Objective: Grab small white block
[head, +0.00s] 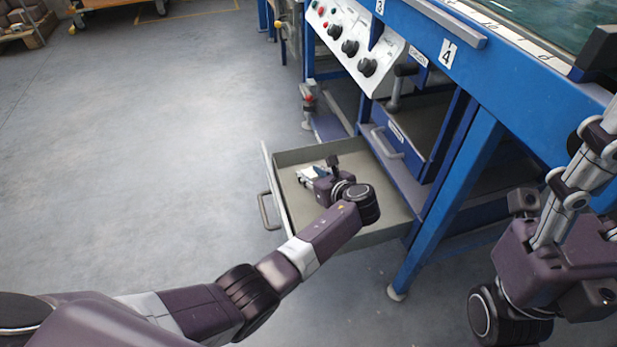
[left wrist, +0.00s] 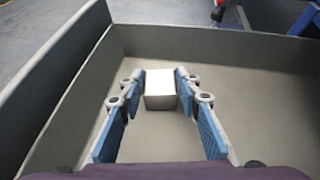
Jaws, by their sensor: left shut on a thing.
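The small white block (left wrist: 160,90) is between the fingertips of my left gripper (left wrist: 161,84) in the left wrist view. The finger pads touch its two sides, and the gripper is shut on it. In the head view the white block (head: 312,173) shows partly, beside the fingers, inside the open drawer (head: 383,222). My left gripper reaches into the drawer from the front left. My right gripper (head: 586,165) is at the right edge of the head view, partly cut off, and its opening is unclear.
The drawer walls surround my left gripper; its grey handle (head: 267,211) is on the left side. The blue machine frame (head: 460,190) stands to the right, with a control panel (head: 355,42) of black knobs above. The floor (head: 150,150) on the left is clear.

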